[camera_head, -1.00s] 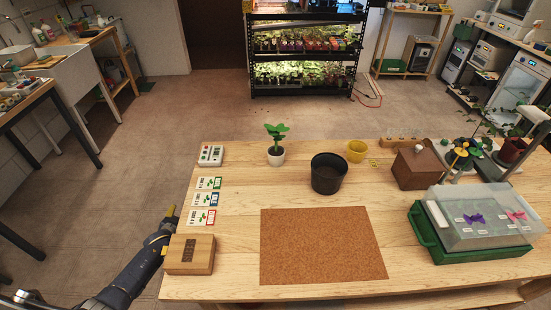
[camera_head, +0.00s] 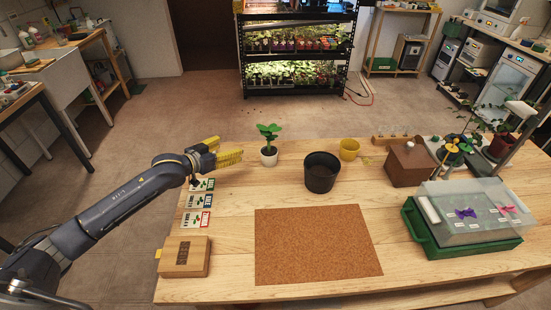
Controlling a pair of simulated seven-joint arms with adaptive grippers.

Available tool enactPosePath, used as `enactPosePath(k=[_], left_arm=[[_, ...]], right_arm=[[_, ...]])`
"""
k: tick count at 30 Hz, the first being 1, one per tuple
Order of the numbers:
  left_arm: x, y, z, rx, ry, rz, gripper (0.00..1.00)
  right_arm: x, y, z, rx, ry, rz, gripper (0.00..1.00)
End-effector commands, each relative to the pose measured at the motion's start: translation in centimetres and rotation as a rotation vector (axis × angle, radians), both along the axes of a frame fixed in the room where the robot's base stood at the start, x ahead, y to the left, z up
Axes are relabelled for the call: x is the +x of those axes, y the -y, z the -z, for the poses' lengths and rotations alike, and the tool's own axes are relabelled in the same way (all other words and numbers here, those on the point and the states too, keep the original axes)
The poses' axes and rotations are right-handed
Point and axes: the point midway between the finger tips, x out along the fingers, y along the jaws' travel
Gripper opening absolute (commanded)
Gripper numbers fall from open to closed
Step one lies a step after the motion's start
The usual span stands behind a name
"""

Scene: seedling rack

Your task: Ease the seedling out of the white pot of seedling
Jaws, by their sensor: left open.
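The seedling (camera_head: 268,131) has green leaves and stands upright in a small white pot (camera_head: 268,157) near the back left of the table. My left gripper (camera_head: 229,151) has yellow fingers and is open and empty. It is just left of the white pot and apart from it, above the table. It hides the white device at the back left corner. My right gripper is not in view.
A black pot (camera_head: 322,174) and a yellow pot (camera_head: 349,150) stand right of the seedling. A cork mat (camera_head: 316,246) lies in front. A wooden box (camera_head: 183,257), picture cards (camera_head: 197,219), a brown house-shaped box (camera_head: 409,165) and a green tray with clear lid (camera_head: 425,232) take the sides.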

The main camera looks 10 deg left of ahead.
Motion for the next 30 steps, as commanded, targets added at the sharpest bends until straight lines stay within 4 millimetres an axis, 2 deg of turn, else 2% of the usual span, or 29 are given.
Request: enactPosePath(k=[3,8,24,30], left_arm=[[-2.0,2.4,0.3,-0.005,-0.049,0.057,0.73],[-2.7,3.9,0.8,-0.008,-0.079,0.089,0.73],[4.7,7.8,4.3,-0.010,-0.080,0.089,0.73],[6.4,8.6,5.1,-0.009,-0.080,0.090,0.73]], right_arm=[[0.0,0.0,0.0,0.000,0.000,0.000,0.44],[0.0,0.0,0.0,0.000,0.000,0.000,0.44],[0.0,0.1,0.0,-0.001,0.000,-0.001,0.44],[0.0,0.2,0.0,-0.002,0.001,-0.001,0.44]])
